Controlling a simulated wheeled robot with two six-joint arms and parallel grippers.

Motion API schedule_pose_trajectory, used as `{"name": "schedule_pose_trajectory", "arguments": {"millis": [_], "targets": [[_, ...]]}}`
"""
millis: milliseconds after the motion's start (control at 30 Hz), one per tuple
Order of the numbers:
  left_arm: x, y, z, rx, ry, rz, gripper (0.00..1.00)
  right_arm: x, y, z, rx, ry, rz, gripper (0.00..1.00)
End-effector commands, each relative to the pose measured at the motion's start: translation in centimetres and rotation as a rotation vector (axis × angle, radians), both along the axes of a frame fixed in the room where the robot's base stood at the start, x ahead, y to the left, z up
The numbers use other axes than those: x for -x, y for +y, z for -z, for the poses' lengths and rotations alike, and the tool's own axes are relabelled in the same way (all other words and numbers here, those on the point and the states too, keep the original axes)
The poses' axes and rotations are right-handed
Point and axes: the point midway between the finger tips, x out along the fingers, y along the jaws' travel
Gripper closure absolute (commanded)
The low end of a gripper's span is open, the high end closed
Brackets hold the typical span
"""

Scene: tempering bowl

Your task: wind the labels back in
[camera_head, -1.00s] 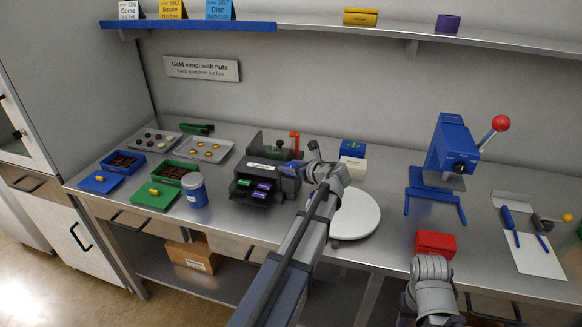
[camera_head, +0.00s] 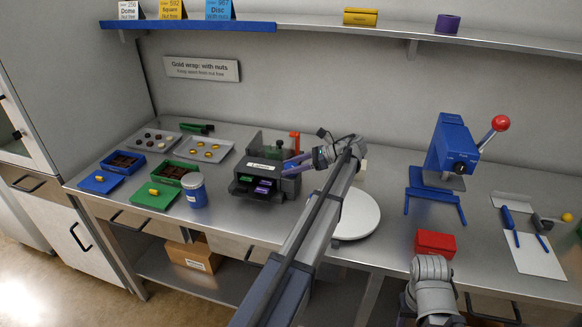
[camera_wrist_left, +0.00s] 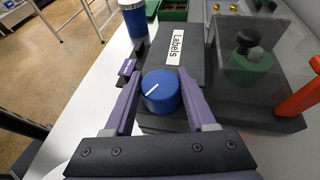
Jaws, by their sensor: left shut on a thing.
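The dark label machine (camera_head: 262,170) stands on the bench, its white "Labels" plate (camera_wrist_left: 175,46) plain in the left wrist view. A green label (camera_head: 245,178) and a purple label (camera_head: 263,187) show at its front. A purple label (camera_wrist_left: 127,67) also shows in the left wrist view. The blue knob (camera_wrist_left: 161,92) with a white pointer line is on the machine's side. My left gripper (camera_head: 298,162) is shut on this knob, one finger on each side.
A blue jar (camera_head: 195,190) and a green tray (camera_head: 173,171) stand left of the machine. A clear panel, a green knobbed piece and an orange post (camera_wrist_left: 300,100) stand behind it. A white round plate (camera_head: 357,214) and a red block (camera_head: 435,243) lie to the right.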

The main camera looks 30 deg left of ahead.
Motion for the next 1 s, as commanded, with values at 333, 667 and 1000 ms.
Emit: {"name": "schedule_pose_trajectory", "arguments": {"millis": [333, 667, 1000], "targets": [[-0.07, 0.03, 0.06, 0.003, -0.001, -0.109, 0.99, 0.0, 0.0, 0.01, 0.0, 0.0, 0.0, 0.5], [0.06, 0.0, 0.07, 0.003, 0.0, -0.126, 0.99, 0.0, 0.0, 0.02, 0.0, 0.0, 0.0, 0.5], [0.06, 0.01, 0.07, 0.002, 0.0, -0.125, 0.27, 0.0, 0.0, 0.02, 0.0, 0.0, 0.0, 0.5]]}}
